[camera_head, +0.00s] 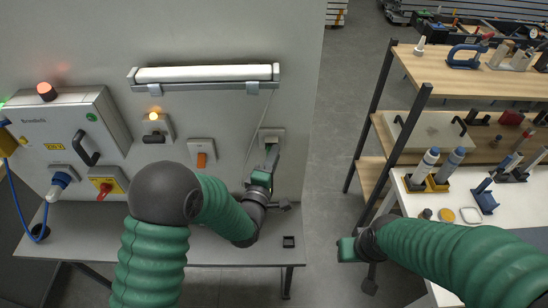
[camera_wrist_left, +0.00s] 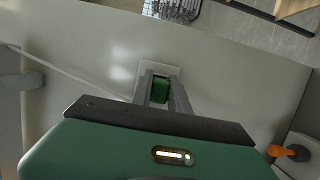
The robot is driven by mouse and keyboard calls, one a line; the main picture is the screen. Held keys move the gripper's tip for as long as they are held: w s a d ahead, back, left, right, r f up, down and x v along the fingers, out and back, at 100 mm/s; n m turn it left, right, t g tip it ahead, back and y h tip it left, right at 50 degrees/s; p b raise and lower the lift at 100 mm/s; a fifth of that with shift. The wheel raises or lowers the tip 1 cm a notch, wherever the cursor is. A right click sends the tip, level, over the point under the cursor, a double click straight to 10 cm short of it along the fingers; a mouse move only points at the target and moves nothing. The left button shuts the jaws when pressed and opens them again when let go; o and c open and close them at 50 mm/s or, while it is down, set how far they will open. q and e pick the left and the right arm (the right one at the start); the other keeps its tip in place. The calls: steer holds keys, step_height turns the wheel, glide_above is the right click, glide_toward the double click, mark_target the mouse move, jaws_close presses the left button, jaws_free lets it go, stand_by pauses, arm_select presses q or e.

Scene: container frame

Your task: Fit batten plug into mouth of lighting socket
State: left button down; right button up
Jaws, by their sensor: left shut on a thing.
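The lighting socket (camera_head: 272,133) is a pale square plate on the upright panel, and its mouth is hidden. My left gripper (camera_head: 272,152) is right in front of it, fingers pointing at the plate. In the left wrist view the fingers are shut on a small dark green piece, the batten plug (camera_wrist_left: 160,90), with the pale socket plate (camera_wrist_left: 147,69) just behind it. I cannot tell whether the plug is inside the mouth. The white batten lamp (camera_head: 205,73) hangs above, its thin cord (camera_head: 260,118) running down towards the gripper. My right gripper (camera_head: 347,249) hangs away from the panel, its fingers unclear.
An orange-switch box (camera_head: 202,153) and a box with an orange lamp (camera_head: 156,127) are left of the socket. A grey cabinet (camera_head: 65,135) stands further left. A small black holder (camera_head: 289,241) sits on the bench below. Shelves with tools (camera_head: 470,75) stand at right.

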arm_select(q)
steer(key=shift+w+a+r, duration=0.1)
steer(key=shift+w+r, duration=0.15)
stand_by(0.5)
steer(key=c, duration=1.6)
jaws_free()
steer(key=o, duration=0.4)
steer(key=shift+w+f, duration=0.25)
steer(key=shift+w, duration=0.1)
steer(key=shift+o, duration=0.2)
steer(key=shift+s, duration=0.2)
steer(key=shift+s, duration=0.25)
steer(key=p+v, duration=0.5)
steer(key=v, duration=1.1)
